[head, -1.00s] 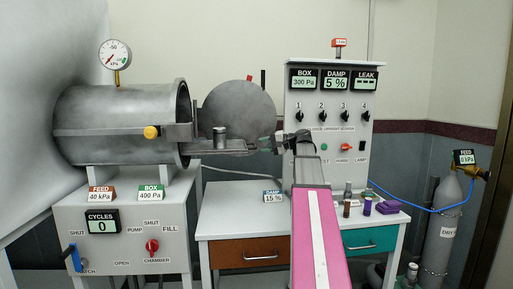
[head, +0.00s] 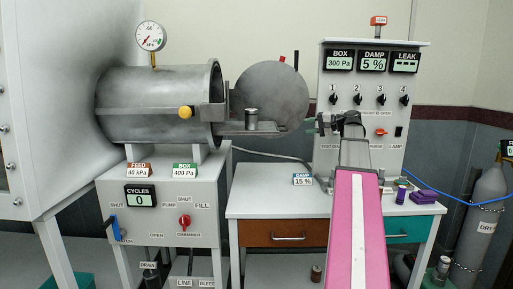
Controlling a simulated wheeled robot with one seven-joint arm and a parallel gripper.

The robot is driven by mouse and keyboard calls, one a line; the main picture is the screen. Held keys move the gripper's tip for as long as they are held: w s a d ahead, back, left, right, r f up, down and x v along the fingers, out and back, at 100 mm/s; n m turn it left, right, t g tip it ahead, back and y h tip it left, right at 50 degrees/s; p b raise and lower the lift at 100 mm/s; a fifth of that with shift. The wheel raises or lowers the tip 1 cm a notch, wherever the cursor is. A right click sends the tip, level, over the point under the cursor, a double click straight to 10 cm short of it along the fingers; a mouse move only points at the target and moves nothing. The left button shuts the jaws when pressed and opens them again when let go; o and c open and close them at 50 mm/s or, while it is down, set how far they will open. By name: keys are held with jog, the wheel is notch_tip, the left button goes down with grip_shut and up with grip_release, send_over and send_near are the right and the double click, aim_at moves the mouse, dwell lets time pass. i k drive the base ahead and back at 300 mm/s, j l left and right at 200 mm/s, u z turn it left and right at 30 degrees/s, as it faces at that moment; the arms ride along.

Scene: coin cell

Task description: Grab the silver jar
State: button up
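The silver jar (head: 251,118) is a small metal cylinder. It stands upright on the flat tray (head: 262,129) that sticks out at the right of the open chamber mouth. My gripper (head: 348,120) is to the right of the jar and apart from it, in front of the control panel. My pink and white arm reaches up to it from the lower right. The fingers are small and dark and seen from behind, so I cannot make out their opening. The jar is in plain view and nothing of mine touches it.
The grey cylindrical chamber (head: 158,108) is left of the jar, and its round door (head: 271,97) stands open behind it. The control panel (head: 371,100) is on the right. Purple items (head: 423,196) lie on the white bench (head: 262,206), whose left part is mostly clear.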

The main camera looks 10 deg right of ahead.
aim_at(251, 116)
jog(key=k, duration=1)
